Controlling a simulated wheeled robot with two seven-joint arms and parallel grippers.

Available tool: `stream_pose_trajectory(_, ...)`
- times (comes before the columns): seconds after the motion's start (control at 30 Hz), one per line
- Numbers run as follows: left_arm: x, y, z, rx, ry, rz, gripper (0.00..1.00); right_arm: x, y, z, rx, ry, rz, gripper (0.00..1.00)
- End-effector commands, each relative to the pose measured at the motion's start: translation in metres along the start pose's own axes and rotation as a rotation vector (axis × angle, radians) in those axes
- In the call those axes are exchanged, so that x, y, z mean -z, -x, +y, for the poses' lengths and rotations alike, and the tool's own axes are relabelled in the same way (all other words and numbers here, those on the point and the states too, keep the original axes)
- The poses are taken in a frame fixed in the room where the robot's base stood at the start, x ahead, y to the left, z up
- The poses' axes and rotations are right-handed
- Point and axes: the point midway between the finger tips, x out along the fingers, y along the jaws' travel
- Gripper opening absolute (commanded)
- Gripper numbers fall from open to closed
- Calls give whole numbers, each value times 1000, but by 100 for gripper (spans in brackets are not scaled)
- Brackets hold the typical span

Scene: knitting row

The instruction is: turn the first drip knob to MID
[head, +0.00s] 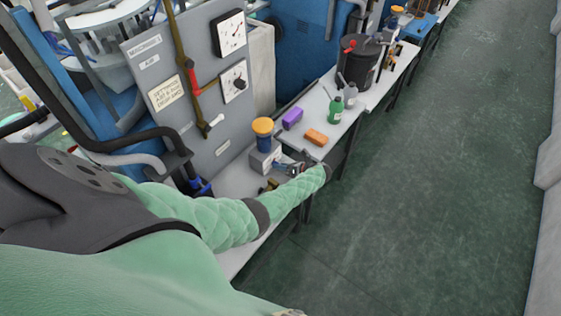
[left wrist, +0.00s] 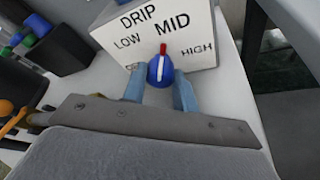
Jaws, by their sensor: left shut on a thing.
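The first drip unit (head: 262,160) is a grey box with a blue and amber-capped oiler on top, on the near bench in the head view. In the left wrist view its pale label face (left wrist: 195,28) reads DRIP, LOW, MID and HIGH. The blue drip knob (left wrist: 160,76) has a red and white pointer, which points up toward MID, between LOW and HIGH. My left gripper (left wrist: 159,83) has one blue-grey finger on each side of the knob and is shut on it. It also shows in the head view (head: 289,168), at the box front. My right gripper is not seen.
A black bucket (head: 359,62) is farther along. A gauge panel (head: 190,95) rises behind. The floor aisle (head: 430,180) at right is clear.

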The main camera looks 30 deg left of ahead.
Motion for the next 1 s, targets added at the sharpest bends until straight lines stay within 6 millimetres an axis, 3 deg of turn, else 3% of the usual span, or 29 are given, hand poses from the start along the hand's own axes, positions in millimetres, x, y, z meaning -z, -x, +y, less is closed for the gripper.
stream_pose_trajectory(0.57, 2, 1, 0, -10, -30, 1, 6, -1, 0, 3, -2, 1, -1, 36)
stream_pose_trajectory(0.6, 2, 1, 0, -10, -30, 1, 34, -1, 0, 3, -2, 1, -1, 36)
stream_pose_trajectory(0.7, 2, 1, 0, -10, -30, 0, 50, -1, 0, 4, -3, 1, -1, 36)
stream_pose_trajectory(1.0, 1, 2, -1, -10, -28, 0, 50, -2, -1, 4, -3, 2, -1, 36)
